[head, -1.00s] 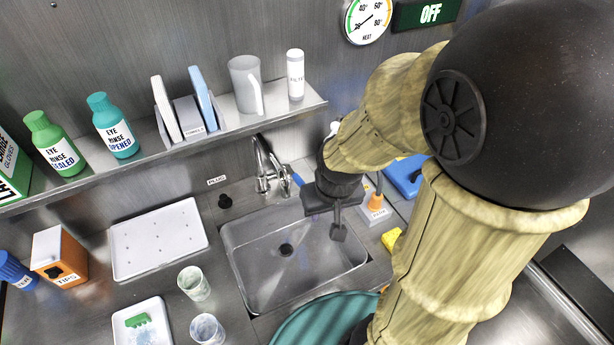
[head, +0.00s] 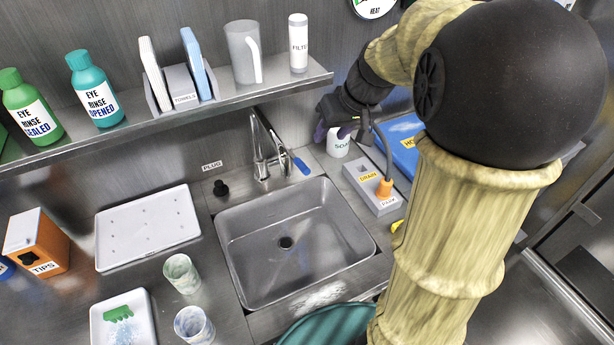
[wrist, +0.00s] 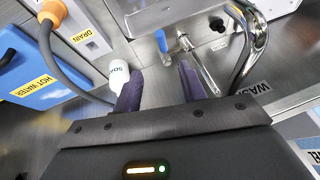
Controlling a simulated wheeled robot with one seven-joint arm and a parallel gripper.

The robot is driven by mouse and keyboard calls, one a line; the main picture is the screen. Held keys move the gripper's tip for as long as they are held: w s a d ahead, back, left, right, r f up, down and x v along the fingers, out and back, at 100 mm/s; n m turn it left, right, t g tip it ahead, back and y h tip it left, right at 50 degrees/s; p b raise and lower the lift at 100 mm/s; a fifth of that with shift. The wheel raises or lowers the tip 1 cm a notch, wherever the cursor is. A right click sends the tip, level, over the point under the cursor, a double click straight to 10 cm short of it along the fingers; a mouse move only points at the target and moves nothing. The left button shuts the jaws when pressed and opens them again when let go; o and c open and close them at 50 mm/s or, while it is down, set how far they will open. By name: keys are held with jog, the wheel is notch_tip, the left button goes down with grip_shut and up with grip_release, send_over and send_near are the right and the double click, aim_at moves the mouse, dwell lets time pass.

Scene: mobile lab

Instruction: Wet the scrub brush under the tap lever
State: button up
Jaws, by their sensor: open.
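The scrub brush (head: 118,313), with a green back and pale bristles, lies in a white tray (head: 95,328) at the lower left of the head view. The tap (head: 262,160) stands behind the steel sink (head: 230,232). Its blue lever (head: 301,166) is on the tap's right side, and it also shows in the wrist view (wrist: 161,40). My gripper (head: 336,130) is at the back right of the sink, right of the lever, beside the white soap bottle (head: 338,148). In the wrist view its purple fingers (wrist: 160,80) are apart with nothing between them.
A grey drain box (head: 362,180) with an orange plug and cable is right of the sink. A blue hot water case (head: 402,130) lies behind it. A shelf (head: 280,88) overhangs the back left. Two cups (head: 182,274) stand left of the sink, whose basin is empty.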

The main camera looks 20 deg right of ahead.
aim_at(307, 167)
jog(key=shift+a, duration=0.1)
jog(key=b+x, duration=0.1)
jog(key=x, duration=1.6)
jog(key=shift+w+f, duration=0.1)
jog(key=shift+f, duration=0.05)
grip_shut()
